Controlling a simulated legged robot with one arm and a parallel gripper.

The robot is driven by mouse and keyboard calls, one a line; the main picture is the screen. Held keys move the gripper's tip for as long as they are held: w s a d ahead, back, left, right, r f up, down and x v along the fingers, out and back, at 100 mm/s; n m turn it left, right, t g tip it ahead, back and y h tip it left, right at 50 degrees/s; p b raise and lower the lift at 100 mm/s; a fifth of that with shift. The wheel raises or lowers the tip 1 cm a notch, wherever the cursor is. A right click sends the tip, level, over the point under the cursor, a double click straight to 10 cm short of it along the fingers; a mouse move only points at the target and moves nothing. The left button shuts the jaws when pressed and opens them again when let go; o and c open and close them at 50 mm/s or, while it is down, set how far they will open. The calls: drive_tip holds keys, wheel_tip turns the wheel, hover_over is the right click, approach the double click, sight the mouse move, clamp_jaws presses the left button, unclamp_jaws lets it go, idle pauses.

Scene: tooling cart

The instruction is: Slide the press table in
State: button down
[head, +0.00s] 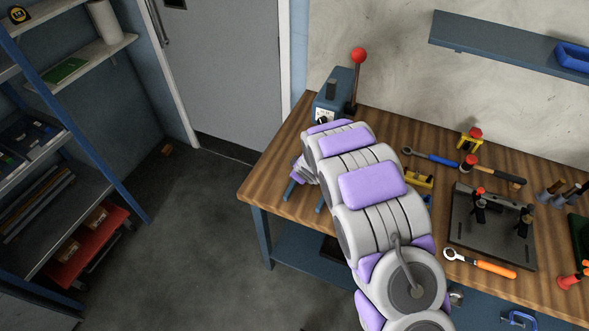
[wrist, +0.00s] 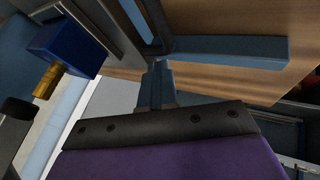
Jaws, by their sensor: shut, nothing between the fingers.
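The press (head: 334,94), a blue machine with a red-knobbed lever, stands at the back left of the wooden bench. My arm hides its lower front in the head view. Two blue rails run toward the bench's front edge; the left one (head: 291,189) shows beside my arm. In the wrist view a blue rail (wrist: 225,50) lies along the wood, and a blue block (wrist: 66,42) with a brass tip is at upper left. My gripper (wrist: 160,68) is shut and empty, close to the rail's near end. I cannot tell whether it touches. The press table is not clearly distinguishable.
A black fixture plate (head: 490,240), an orange-handled ratchet (head: 480,263), a blue-handled wrench (head: 428,157) and a yellow tool (head: 418,179) lie right of my arm. A shelf rack (head: 60,130) stands at far left.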

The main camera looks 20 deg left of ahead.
drive_tip(key=shift+w+d+r+p, duration=0.1)
drive_tip(key=shift+w+d+p, duration=0.05)
drive_tip(key=shift+w+p, duration=0.5)
drive_tip(key=shift+w+d+r+p, duration=0.1)
drive_tip(key=shift+w+p, duration=0.4)
drive_tip(key=shift+p, duration=0.1)
drive_tip(key=shift+f, duration=0.1)
drive_tip(key=shift+f, duration=0.15)
